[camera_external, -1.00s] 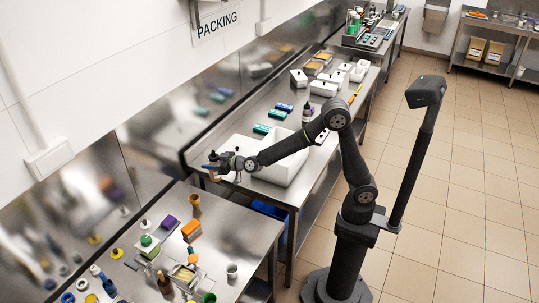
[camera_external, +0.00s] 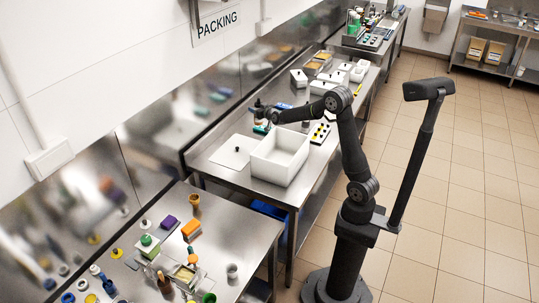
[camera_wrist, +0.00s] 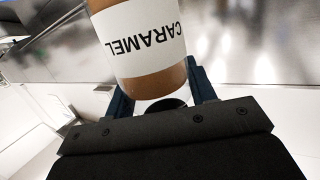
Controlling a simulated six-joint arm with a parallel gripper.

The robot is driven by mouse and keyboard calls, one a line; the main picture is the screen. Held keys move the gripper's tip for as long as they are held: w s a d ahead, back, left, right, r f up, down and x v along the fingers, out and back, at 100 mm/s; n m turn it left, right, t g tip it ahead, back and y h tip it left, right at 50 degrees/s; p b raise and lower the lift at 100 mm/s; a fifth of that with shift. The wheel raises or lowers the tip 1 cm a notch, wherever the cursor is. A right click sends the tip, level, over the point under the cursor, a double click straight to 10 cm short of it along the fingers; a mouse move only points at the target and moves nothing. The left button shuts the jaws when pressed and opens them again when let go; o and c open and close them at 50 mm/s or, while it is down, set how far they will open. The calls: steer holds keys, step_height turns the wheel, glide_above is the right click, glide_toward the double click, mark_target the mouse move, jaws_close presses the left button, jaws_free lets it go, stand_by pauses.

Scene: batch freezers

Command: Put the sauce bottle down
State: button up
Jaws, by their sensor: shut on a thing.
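The sauce bottle is brown with a white label reading CARAMEL, upside down in the wrist view (camera_wrist: 138,62). My gripper (camera_wrist: 160,92) has its dark blue fingers on both sides of the bottle and is shut on it. In the external view my gripper (camera_external: 262,116) is over the far-left part of the middle steel table (camera_external: 225,172), near the back wall. The bottle is too small there to make out clearly, and I cannot tell whether it touches the table.
A white open bin (camera_external: 278,163) stands in front of my gripper, with a white lid (camera_external: 228,156) left of it. Blue packs (camera_external: 284,106) lie close behind. The front table (camera_external: 220,215) holds several small items.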

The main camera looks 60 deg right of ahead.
steer(key=s+d+m+g+h, duration=0.2)
steer(key=s+d, duration=0.5)
steer(key=d, duration=0.4)
steer(key=s+d+m+g+h, duration=0.1)
steer(key=s+d+h, duration=0.1)
steer(key=s+d, duration=0.65)
steer(key=s+d+m+g+h, duration=0.2)
steer(key=s+d, duration=0.3)
steer(key=d, duration=0.8)
steer(key=shift+w+a+f, duration=0.55)
steer(key=shift+w+f, duration=1.4)
steer(key=shift+f, duration=0.8)
steer(key=shift+w+a+f, duration=0.55)
steer(key=shift+w+f, duration=1.35)
steer(key=shift+f, duration=0.8)
steer(key=shift+w+a+f, duration=0.55)
steer(key=shift+w+f, duration=1.4)
steer(key=shift+f, duration=0.8)
steer(key=shift+f+y, duration=0.1)
steer(key=shift+y, duration=0.2)
steer(key=o, duration=1.2)
steer(key=shift+f, duration=0.1)
steer(key=shift+c, duration=0.2)
